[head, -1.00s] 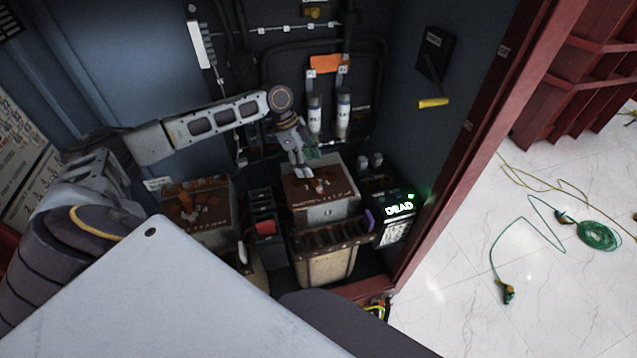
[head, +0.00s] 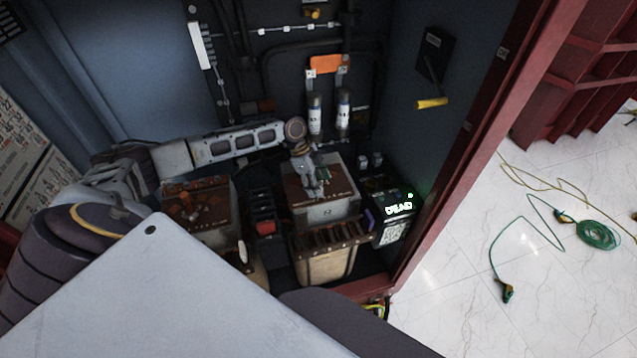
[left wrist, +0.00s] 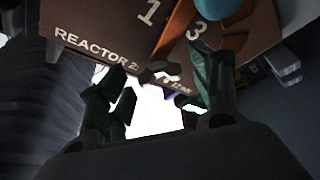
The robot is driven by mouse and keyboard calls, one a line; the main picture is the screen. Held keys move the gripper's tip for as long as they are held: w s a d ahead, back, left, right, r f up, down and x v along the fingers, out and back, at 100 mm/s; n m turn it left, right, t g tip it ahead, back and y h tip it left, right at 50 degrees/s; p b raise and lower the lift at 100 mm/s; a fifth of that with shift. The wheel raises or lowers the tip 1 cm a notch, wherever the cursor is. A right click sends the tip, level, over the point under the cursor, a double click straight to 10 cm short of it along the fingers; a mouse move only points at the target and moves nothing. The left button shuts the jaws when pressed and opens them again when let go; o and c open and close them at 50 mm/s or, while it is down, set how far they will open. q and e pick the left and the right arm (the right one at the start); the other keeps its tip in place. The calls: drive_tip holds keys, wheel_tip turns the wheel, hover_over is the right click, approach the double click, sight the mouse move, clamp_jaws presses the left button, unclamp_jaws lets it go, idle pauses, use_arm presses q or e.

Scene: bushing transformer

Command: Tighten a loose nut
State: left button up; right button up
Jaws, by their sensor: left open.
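My left gripper (head: 318,192) hangs over the front of the brown-topped reactor box (head: 338,213) in the head view. In the left wrist view the gripper's green-padded fingers (left wrist: 160,100) are spread apart. The box's brown panel (left wrist: 115,30), marked "REACTOR 2", "1" and "3", lies beyond them. A small brown bolt- or nut-like piece (left wrist: 160,72) shows at the panel's edge, between the fingers in the picture. I cannot tell if it is the loose nut or if a finger touches it. In the head view my gripper hides that spot. My right gripper is not in view.
A second brown-topped box (head: 185,205) stands to the left. A black unit with a lit display (head: 398,209) stands to the right by the red door frame (head: 450,170). White-and-grey cylinders (head: 343,112) stand behind. A green cable (head: 598,234) lies on the open floor.

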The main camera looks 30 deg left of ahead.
use_arm(q)
drive_tip(key=shift+c, duration=0.3)
drive_tip(key=c, duration=1)
drive_tip(key=shift+o, duration=0.2)
drive_tip(key=shift+m+g, duration=0.3)
drive_tip(key=shift+m, duration=0.2)
drive_tip(key=m, duration=0.2)
drive_tip(key=m+g, duration=0.1)
drive_tip(key=m, duration=0.1)
drive_tip(key=shift+w+g, duration=0.2)
drive_tip(key=shift+g, duration=0.1)
drive_tip(key=shift+w+m+g+y, duration=0.15)
drive_tip(key=shift+m+g, duration=0.25)
drive_tip(key=shift+m, duration=0.8)
drive_tip(key=shift+s+m+g+y, duration=0.15)
drive_tip(key=shift+m+g, duration=0.25)
drive_tip(key=shift+m, duration=0.8)
drive_tip(key=shift+w, duration=0.1)
drive_tip(key=o, duration=1)
